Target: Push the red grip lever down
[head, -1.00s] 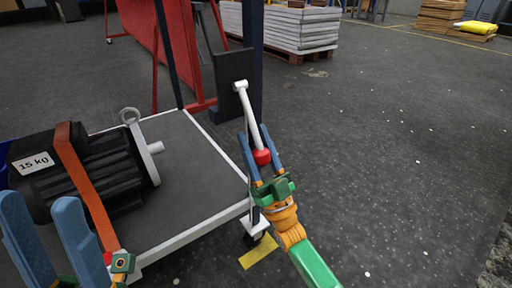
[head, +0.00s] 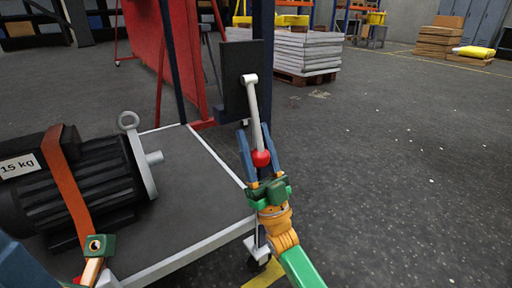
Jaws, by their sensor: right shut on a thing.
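The grip lever is a white rod (head: 255,110) hanging from a pivot on a dark plate (head: 243,78), with a red knob (head: 261,158) at its lower end. It slants slightly, pointing down. My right gripper (head: 261,150) has its two blue fingers on either side of the knob and is shut on it. My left gripper (head: 25,268) is only partly in view at the lower left corner; its fingertips are cut off or blurred together, so its opening does not show.
A grey cart (head: 190,185) with white edges carries a black motor (head: 90,185) marked 15 kg, with an orange strap (head: 66,185). A dark blue post (head: 262,60) stands behind the lever. Red panels and a pallet stack (head: 305,50) are behind. The floor at right is clear.

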